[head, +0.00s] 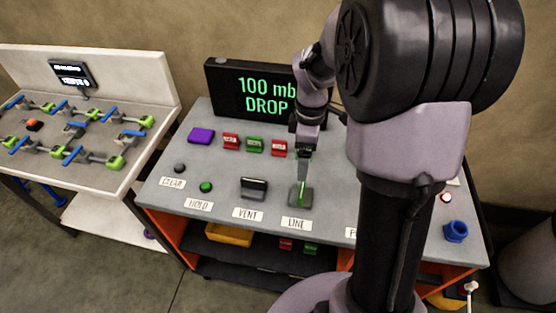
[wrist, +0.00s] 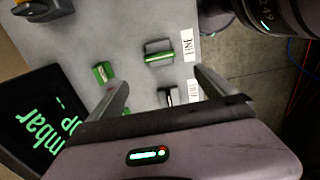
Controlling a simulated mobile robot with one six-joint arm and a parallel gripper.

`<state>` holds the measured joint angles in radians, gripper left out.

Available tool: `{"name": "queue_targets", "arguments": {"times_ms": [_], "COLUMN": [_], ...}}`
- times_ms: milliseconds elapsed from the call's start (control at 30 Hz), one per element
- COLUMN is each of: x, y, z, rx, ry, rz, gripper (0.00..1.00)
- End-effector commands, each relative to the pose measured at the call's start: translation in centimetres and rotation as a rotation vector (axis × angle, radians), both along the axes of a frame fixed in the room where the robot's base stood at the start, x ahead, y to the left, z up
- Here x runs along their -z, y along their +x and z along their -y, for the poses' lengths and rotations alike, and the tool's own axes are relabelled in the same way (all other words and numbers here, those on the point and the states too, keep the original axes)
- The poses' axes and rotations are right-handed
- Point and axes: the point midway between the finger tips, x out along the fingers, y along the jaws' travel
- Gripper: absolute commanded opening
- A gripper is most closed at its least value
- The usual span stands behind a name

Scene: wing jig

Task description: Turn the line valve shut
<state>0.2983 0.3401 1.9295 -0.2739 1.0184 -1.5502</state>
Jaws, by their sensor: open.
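The line valve (head: 300,198) sits on the grey console behind its LINE label (head: 296,223). Its raised handle carries a green stripe and runs front to back, pointing at the label. The wrist view shows this valve (wrist: 158,56) beside the LINE label (wrist: 187,45), ahead of and between the fingertips. My gripper (head: 305,170) hangs just above the valve, fingers down. In the wrist view my gripper (wrist: 159,77) is open with nothing between its fingers. I cannot tell whether a finger touches the handle.
The vent valve (head: 254,188) stands left of the line valve, its dark handle crosswise. A display (head: 255,92) behind reads "100 mb DROP". Red and green blocks (head: 255,145) and a purple block (head: 201,136) lie behind. A blue fitting (head: 455,231) is at right.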

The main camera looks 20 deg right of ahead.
Motion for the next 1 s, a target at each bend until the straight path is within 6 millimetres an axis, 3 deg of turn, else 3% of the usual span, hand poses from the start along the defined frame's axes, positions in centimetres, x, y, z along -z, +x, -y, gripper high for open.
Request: {"name": "queue_targets", "arguments": {"times_ms": [33,300,500,667,900,933,1000], "x": [1.8,10.2,14.5,15.8,15.8,15.8,15.8], "y": [-0.1,-0.2,-0.1,-0.1,-0.1,-0.1,-0.1], "z": [-0.1,-0.1,-0.1,-0.1,-0.1,-0.1,-0.1], "rx": [0.001,0.002,0.003,0.004,0.004,0.004,0.004], "ry": [0.002,0.002,0.001,0.001,0.001,0.001,0.001], "rz": [-0.005,-0.005,-0.002,0.000,0.001,0.001,0.001], "gripper": [0.95,0.95,0.95,0.95,0.95,0.93,0.79]}}
